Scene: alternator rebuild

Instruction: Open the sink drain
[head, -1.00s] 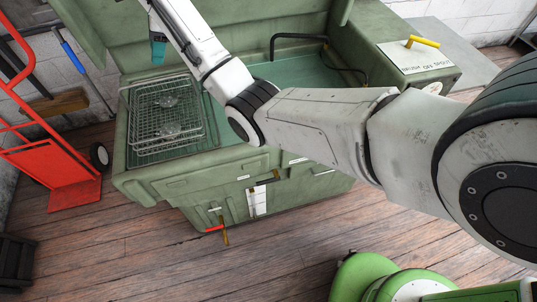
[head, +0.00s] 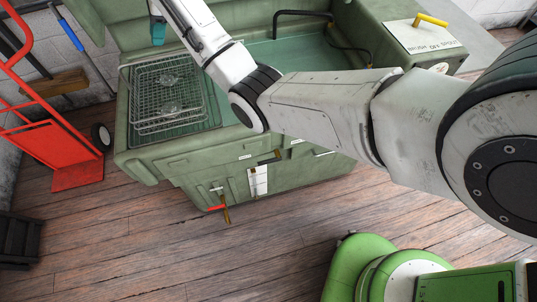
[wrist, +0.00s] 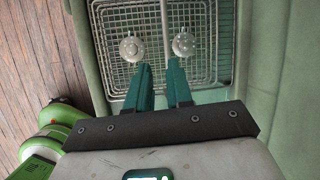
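The sink is a green parts-washer basin (head: 287,52) with a wire basket (head: 140,112) in its left part. A small valve with a red handle (head: 216,208) and a brass pipe (head: 227,213) sits low on the basin's front; I take it for the drain valve. The handle lies sideways across the pipe. My gripper (wrist: 161,72) is open and empty, its two teal fingers apart above the basket in the wrist view. In the head view only part of it shows, at the back left of the basin, well away from the red handle.
A control panel with a yellow lever (head: 431,19) stands at the right. A red hand truck (head: 78,170) stands left of the basin. The wooden floor in front (head: 170,255) is clear.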

